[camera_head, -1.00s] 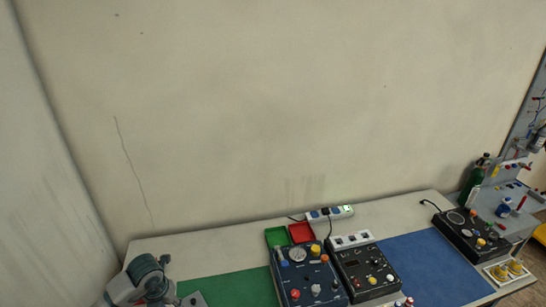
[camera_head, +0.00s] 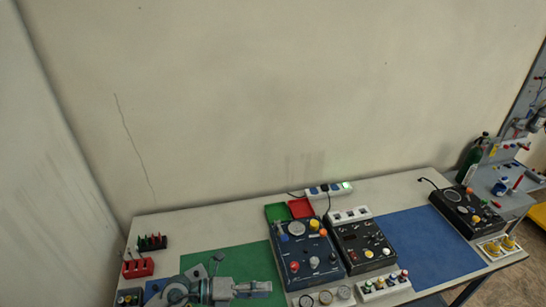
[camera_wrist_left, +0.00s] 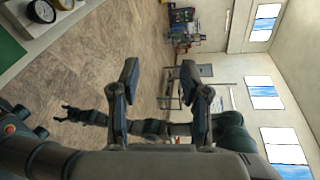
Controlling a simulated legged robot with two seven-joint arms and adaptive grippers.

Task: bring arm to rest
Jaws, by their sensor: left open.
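My left arm shows at the bottom of the head view, with its grey gripper (camera_head: 262,287) over the front of the green mat (camera_head: 245,262) and pointing right. In the left wrist view the left gripper's two dark fingers (camera_wrist_left: 160,75) stand wide apart with nothing between them. They face the room and floor. Behind them is a dark arm with a claw-like end (camera_wrist_left: 75,114) that looks like my right one; it is too small to tell whether it is open. The head view does not show the right gripper.
A blue control box (camera_head: 305,255) stands right of the left gripper, with a black box (camera_head: 362,247) beyond it. Red (camera_head: 138,268) and dark racks are at the left. The blue mat (camera_head: 430,250) is largely clear. The wall (camera_head: 270,100) rises behind the table.

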